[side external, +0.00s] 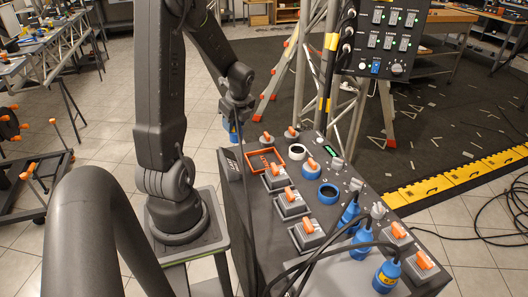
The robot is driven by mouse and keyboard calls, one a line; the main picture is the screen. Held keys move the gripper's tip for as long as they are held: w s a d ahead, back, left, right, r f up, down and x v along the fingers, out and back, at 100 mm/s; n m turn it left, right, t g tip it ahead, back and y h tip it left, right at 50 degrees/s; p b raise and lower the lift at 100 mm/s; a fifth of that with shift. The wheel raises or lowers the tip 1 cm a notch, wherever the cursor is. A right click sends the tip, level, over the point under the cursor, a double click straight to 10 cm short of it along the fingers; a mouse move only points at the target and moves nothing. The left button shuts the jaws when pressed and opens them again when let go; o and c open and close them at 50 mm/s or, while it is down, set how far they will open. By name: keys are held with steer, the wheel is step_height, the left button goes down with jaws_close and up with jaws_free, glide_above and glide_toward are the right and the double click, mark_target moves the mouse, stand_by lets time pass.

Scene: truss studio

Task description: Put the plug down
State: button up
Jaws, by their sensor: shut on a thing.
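My gripper (236,116) points down above the far left corner of the dark console (232,168). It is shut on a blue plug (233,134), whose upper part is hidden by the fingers. A dark cable (246,190) runs down from near the plug along the console's left side. The plug appears clear of the console top, though its exact height is hard to tell. An orange-rimmed square (251,162) lies on the console top, to the right of and below the plug in the picture.
The console top carries a white ring socket (296,153), a blue ring socket (328,194), and several grey units with orange handles (291,200). Blue plugs with thick cables (361,244) crowd its near right part. A switch panel (388,42) on a truss stands behind.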

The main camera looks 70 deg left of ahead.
steer(key=shift+w+d+f, duration=0.45)
steer(key=shift+w+f, duration=1)
steer(key=shift+f, duration=0.1)
steer(key=shift+w+d+f, duration=0.45)
steer(key=shift+w+f, duration=1)
steer(key=shift+f, duration=0.15)
steer(key=shift+w+d+f, duration=0.45)
steer(key=shift+w+f, duration=1)
steer(key=shift+f, duration=0.1)
steer(key=shift+f, duration=0.15)
steer(key=o, duration=1.1)
